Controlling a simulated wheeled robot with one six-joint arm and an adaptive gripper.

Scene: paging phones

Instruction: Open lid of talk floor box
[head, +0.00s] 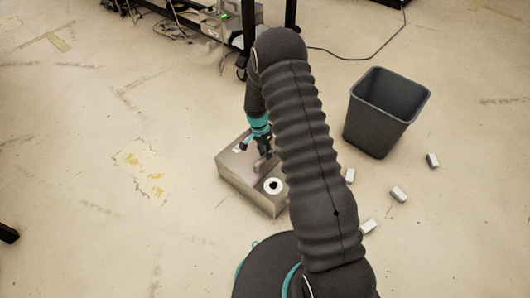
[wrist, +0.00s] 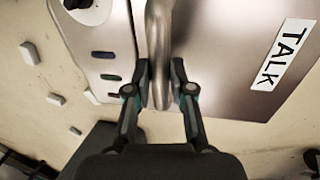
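The talk floor box (head: 232,172) is a metallic box on the floor, partly hidden behind my arm in the head view. In the wrist view its brushed metal lid (wrist: 225,75) fills the right side and carries a white TALK label (wrist: 281,58). A rounded metal handle (wrist: 158,35) stands up from the lid. My gripper (wrist: 160,77) has one finger on each side of the handle, close against it, and appears shut on it. In the head view my gripper (head: 266,152) is at the top of the box; its fingertips are hard to make out.
A lighter panel (wrist: 105,45) with small coloured buttons lies left of the handle. A dark bin (head: 377,125) stands to the right, with several small white blocks (head: 398,194) on the floor near it. Rack legs and cables (head: 180,20) are at the back.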

